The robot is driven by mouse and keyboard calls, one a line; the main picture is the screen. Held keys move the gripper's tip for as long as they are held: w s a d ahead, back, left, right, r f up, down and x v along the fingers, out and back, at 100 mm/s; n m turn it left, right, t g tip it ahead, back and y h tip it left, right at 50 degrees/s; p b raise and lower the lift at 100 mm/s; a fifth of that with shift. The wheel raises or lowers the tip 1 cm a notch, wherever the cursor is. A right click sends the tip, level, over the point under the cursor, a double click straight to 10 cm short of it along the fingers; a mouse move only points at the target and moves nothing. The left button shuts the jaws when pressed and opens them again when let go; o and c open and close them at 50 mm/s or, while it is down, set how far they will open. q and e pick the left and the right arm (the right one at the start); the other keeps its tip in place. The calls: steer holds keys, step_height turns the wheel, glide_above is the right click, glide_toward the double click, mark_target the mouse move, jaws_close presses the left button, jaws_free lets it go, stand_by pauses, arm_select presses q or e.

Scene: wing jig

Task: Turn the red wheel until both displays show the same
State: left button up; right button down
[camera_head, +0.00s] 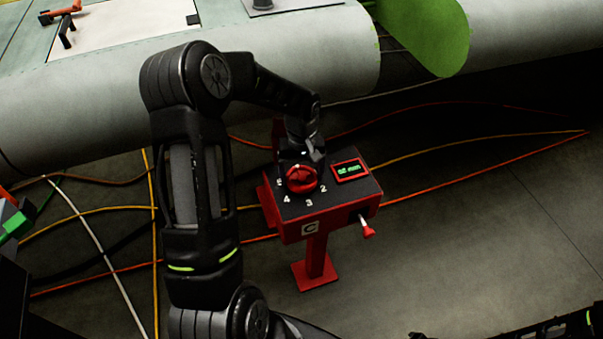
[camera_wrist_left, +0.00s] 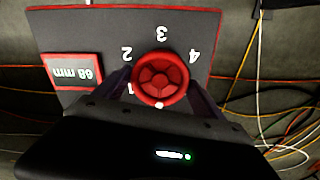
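The red wheel (camera_head: 301,180) sits on the dark top of a red control box (camera_head: 320,226), ringed by white numbers. In the left wrist view the wheel (camera_wrist_left: 160,77) lies between the fingers of my left gripper (camera_wrist_left: 161,82), which meet its rim on both sides with no clear gap. A white mark shows on the wheel's edge on the gripper side. The box's display (camera_head: 349,170) has green digits; in the wrist view this display (camera_wrist_left: 74,72) appears upside down, reading about 68 mm. I see no second display. Only a cut-off part of my right arm shows at bottom right.
A red-tipped lever (camera_head: 367,229) sticks out of the box's front right. A large grey wing section (camera_head: 300,60) with a green part (camera_head: 425,35) lies behind. Orange, yellow and white cables cross the floor. The floor right of the box is mostly free.

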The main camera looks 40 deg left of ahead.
arm_select(q)
steer(key=c, duration=0.9)
steer(key=shift+m, duration=0.3)
